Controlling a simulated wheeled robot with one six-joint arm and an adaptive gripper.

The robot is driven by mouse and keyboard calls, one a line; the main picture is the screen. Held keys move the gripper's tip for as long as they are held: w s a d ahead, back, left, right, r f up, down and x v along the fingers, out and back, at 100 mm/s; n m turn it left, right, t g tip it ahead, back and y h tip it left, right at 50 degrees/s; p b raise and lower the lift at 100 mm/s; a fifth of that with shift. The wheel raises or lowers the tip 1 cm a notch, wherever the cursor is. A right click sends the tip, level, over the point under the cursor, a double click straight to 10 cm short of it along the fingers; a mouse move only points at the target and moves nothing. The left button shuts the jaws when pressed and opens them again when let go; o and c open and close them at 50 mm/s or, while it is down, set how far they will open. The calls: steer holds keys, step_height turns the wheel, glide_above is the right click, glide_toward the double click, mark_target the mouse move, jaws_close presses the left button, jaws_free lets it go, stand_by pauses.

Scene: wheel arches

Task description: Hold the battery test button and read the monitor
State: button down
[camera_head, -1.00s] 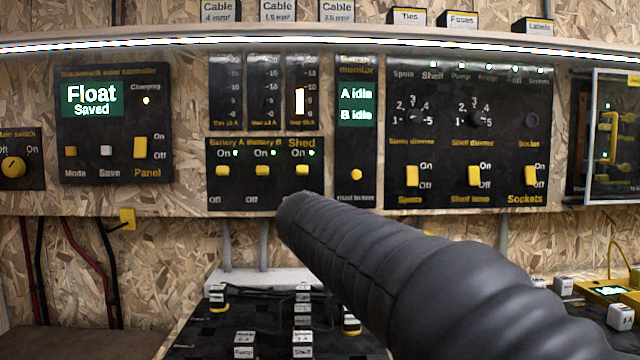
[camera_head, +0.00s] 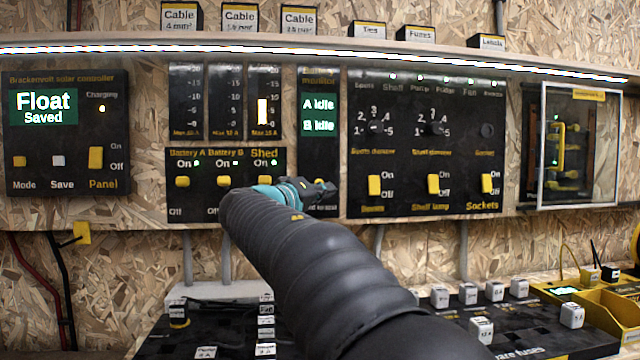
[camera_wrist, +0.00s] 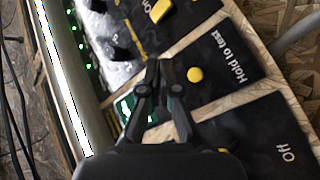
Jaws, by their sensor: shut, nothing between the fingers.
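The battery monitor (camera_head: 318,82) is a narrow black panel, and its green screen (camera_head: 319,115) reads "A idle" and "B idle". Its round yellow test button (camera_wrist: 195,74) shows in the wrist view beside the words "Hold to test". In the head view the button is largely hidden by my gripper (camera_head: 322,189), which is at the monitor's lower part. In the wrist view my gripper (camera_wrist: 159,68) is shut and empty. Its fingertips appear just left of the button; I cannot tell whether they touch the panel. The screen is partly hidden behind the fingers there.
The battery switch panel (camera_head: 226,206) is left of the monitor, and the dimmer and socket panel (camera_head: 425,140) is right of it. A glazed cabinet (camera_head: 578,145) hangs farther right. A lit shelf (camera_head: 400,53) runs above. Labelled blocks stand on the bench below.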

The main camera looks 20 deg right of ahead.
steer(key=w+d+p, duration=0.2)
steer(key=w+p, duration=0.2)
steer(key=w, duration=0.3)
steer(key=shift+w, duration=0.2)
steer(key=shift+w+d, duration=0.15)
stand_by(1.3)
steer(key=shift+w, duration=0.25)
steer(key=shift+w+d, duration=0.2)
steer(key=shift+w, duration=0.25)
stand_by(2.3)
steer(key=shift+s, duration=0.1)
stand_by(0.6)
steer(key=shift+s+a+b, duration=0.25)
steer(key=shift+s+b, duration=0.5)
steer(key=shift+b, duration=0.2)
